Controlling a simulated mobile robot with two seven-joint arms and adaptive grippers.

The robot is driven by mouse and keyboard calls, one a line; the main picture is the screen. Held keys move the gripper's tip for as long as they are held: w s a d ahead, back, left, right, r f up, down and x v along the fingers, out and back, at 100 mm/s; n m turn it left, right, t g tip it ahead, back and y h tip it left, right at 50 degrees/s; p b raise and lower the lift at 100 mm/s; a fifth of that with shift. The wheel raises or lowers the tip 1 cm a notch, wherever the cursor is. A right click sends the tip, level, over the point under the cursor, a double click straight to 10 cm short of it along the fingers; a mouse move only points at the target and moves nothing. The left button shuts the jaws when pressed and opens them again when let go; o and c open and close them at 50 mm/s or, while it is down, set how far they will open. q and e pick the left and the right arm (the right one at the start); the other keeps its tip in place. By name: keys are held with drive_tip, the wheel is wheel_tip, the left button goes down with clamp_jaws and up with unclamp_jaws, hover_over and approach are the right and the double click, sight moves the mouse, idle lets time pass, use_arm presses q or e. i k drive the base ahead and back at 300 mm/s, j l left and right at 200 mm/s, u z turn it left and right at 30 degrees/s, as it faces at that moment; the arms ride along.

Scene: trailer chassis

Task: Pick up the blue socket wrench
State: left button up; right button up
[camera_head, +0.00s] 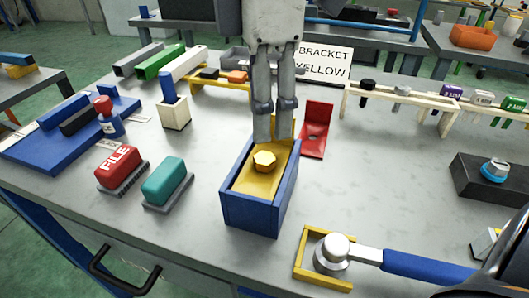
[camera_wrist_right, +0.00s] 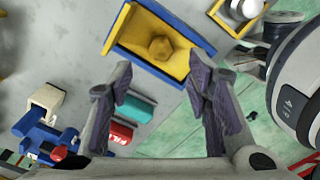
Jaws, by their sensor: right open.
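The blue socket wrench (camera_head: 425,267) lies at the front right of the table in the head view. Its silver round head sits at a small yellow frame (camera_head: 299,270), and its blue handle runs right, partly hidden by a dark curved shape at the corner. In the right wrist view, the wrench's pale head (camera_wrist_right: 246,9) shows at the top edge. My right gripper (camera_head: 272,138) comes down from the top centre, open and empty, above the rear of a blue box, left of and behind the wrench. Its open fingers (camera_wrist_right: 160,95) also show in the wrist view. My left gripper is not in view.
The blue box (camera_head: 248,213) holds a yellow bracket with a hex bolt (camera_head: 264,161). A red bracket (camera_head: 316,130), a teal block (camera_head: 166,181) and a red FILE brush (camera_head: 119,165) stand nearby. A black block (camera_head: 480,183) is behind the wrench handle.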

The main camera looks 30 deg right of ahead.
sight(333, 253)
drive_tip(key=k+j, duration=1.15)
drive_tip(key=k, duration=0.1)
